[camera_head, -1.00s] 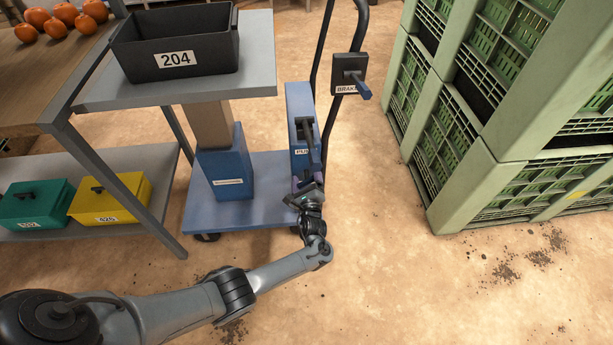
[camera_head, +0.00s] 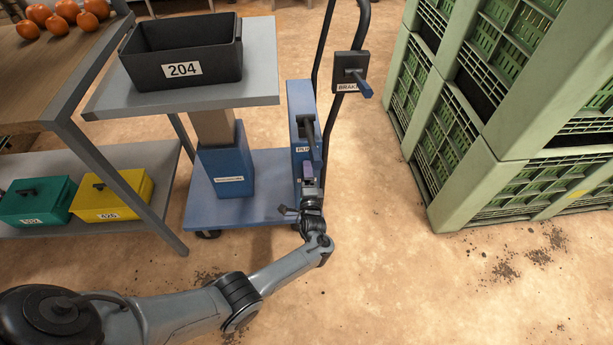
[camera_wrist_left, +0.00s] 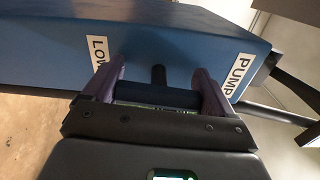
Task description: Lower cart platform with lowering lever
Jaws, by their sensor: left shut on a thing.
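The cart's grey platform (camera_head: 258,75) sits on a beige column (camera_head: 212,126) that goes down into a blue sleeve (camera_head: 226,165). A black bin labelled 204 (camera_head: 182,68) stands on it. The blue lever housing (camera_head: 302,103) is at the cart's right side. My left gripper (camera_head: 308,172) is at the housing's near face. In the left wrist view its purple fingers are shut on a dark blue lever bar (camera_wrist_left: 155,94) with a black stem. A partly hidden label reading "LOW" (camera_wrist_left: 98,52) is beside the left finger, and a "PUMP" label (camera_wrist_left: 240,76) is to the right. My right gripper is not in view.
A brake box with a lever (camera_head: 350,72) is on the cart's handle. A shelf table (camera_head: 60,90) with a green case (camera_head: 38,202) and a yellow case (camera_head: 112,197) stands left. Green crates (camera_head: 480,185) are stacked at right. The floor between is open.

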